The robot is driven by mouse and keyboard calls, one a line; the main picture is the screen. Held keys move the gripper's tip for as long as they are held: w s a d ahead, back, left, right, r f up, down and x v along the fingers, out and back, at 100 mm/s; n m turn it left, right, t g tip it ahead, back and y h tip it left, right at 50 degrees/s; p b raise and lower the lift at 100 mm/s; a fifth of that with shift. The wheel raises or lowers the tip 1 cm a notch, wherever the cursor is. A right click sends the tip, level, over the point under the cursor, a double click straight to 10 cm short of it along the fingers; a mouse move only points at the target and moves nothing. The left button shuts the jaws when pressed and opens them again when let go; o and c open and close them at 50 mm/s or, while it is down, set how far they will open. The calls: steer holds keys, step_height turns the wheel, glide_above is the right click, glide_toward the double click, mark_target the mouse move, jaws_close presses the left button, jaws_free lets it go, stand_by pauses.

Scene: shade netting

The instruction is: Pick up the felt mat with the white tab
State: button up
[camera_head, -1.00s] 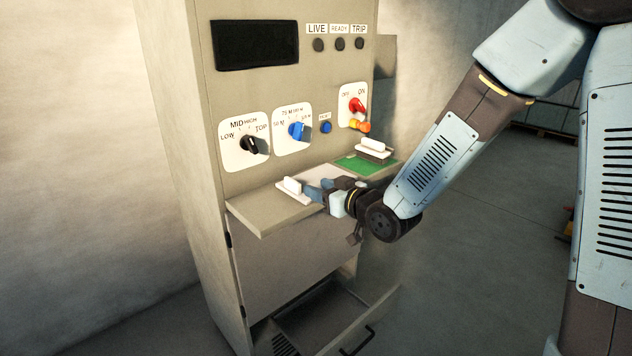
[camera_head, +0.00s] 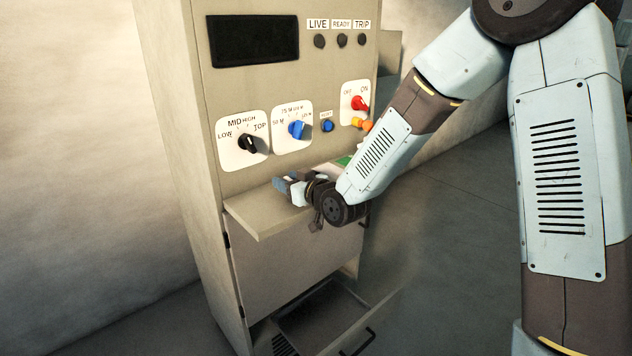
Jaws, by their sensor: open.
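My gripper (camera_head: 281,185) is over the left part of the cabinet's shelf, with its bluish fingers pointing left. It is open; I cannot tell whether anything is between its fingers. My gripper and wrist hide the spot where a pale mat with a white tab lay on the shelf. A thin pale strip (camera_head: 323,168) shows behind my wrist, perhaps that mat's edge. A sliver of a green mat (camera_head: 343,160) shows above my forearm; its white tab is hidden by my arm.
The beige shelf (camera_head: 255,210) juts from a cabinet with a black knob (camera_head: 249,143), a blue knob (camera_head: 297,129) and a red switch (camera_head: 359,103) just above it. Below, a drawer (camera_head: 325,318) stands open. The shelf's left front is bare.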

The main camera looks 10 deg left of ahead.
steer(key=shift+a, duration=0.35)
steer(key=shift+d, duration=0.15)
steer(key=shift+c, duration=0.7)
jaws_close()
